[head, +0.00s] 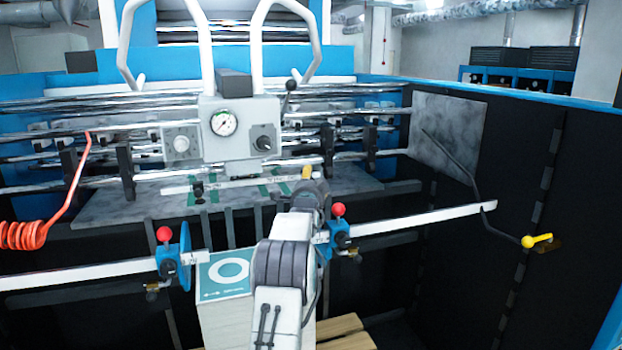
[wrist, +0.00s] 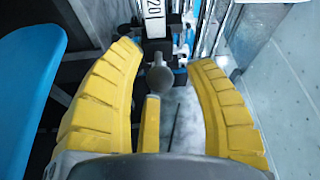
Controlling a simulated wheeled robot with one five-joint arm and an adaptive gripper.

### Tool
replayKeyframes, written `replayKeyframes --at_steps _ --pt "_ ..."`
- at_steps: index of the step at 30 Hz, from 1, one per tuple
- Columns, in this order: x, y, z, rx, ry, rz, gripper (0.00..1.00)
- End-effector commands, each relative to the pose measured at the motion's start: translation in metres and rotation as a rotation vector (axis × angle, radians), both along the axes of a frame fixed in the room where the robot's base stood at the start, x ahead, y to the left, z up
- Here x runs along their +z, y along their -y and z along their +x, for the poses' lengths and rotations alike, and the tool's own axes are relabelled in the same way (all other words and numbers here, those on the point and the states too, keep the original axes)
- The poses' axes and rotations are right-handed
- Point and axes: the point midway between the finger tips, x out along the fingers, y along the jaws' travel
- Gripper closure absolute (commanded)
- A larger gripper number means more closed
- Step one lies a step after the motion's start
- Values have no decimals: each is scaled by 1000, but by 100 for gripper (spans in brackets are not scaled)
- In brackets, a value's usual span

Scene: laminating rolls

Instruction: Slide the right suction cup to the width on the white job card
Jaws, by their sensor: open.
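In the head view a white bar (head: 238,183) runs crosswise below the gauge box. A small dark suction cup (head: 198,190) hangs near its left end. The bar's right end is behind my gripper (head: 308,174), so I cannot make out the right suction cup there. In the wrist view my gripper (wrist: 165,58) is open, its yellow fingers spread around a dark grey rounded knob (wrist: 160,80). I cannot tell whether they touch it. A white scale strip (wrist: 153,18) marked 20 lies just beyond. I cannot pick out the white job card.
Blue carriages with red knobs stand left (head: 168,257) and right (head: 340,232) of my arm on white rails. A gauge box (head: 238,130) with white tube handles is above. A yellow-handled lever (head: 538,241) is at right. A teal-topped stack (head: 226,274) stands below.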

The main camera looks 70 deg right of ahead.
Motion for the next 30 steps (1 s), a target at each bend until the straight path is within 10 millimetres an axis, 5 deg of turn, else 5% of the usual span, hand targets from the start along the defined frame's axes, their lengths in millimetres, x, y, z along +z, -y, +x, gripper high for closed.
replayKeyframes --at_steps 15,30 --pt "0 4 1 0 0 -1 50" --pt "1 4 1 0 0 -1 94"
